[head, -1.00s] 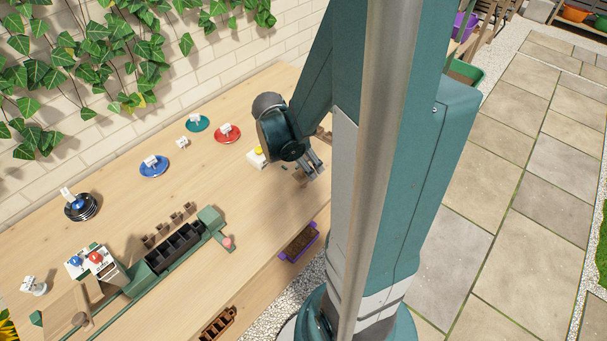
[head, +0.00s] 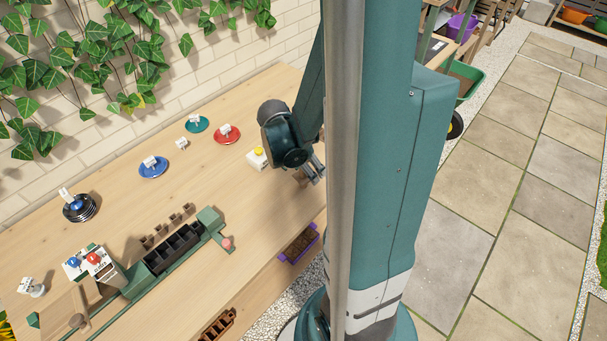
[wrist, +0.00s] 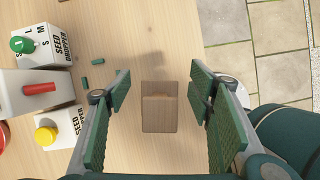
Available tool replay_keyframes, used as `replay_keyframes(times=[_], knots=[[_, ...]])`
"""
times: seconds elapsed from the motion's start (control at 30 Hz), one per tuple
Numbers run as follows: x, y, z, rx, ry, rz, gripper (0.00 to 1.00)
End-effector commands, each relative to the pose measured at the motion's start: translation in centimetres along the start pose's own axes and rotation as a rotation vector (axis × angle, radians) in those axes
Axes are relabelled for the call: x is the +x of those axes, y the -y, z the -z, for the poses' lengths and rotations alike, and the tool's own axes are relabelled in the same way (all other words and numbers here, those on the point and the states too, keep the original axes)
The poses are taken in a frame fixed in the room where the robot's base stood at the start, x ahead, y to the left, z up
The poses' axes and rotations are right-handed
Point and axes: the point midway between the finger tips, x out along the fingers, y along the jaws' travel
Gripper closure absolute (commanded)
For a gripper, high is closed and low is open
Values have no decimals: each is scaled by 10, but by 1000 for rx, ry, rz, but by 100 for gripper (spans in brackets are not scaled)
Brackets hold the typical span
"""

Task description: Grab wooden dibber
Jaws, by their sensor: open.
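A small rectangular wooden piece (wrist: 159,115) lies on the table between my finger pads in the wrist view. It has a shorter upper part and a longer lower part; I cannot tell whether it is the wooden dibber or a holder for it. My gripper (wrist: 158,88) is open around it, with a gap on both sides and nothing held. In the head view my gripper (head: 317,172) points down near the table's front edge, and my own arm hides the area beside and behind it.
White boxes with a green knob (wrist: 23,44), a red bar (wrist: 39,88) and a yellow knob (wrist: 46,136) stand to the left. Small green pegs (wrist: 84,83) lie near my left finger. A green rack with black cells (head: 174,248) is farther left. Paving lies beyond the edge.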

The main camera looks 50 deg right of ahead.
Motion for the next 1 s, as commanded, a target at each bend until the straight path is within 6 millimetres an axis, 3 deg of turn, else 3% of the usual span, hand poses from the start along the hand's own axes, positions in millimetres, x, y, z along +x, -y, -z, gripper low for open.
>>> replay_keyframes(times=[0.07,0.33,0.73,1.0], knots=[[0,0,0,0,0,0,54],[0,0,0,0,0,0,90],[-1,0,0,0,0,0,91],[-14,0,-6,0,0,0,91]])
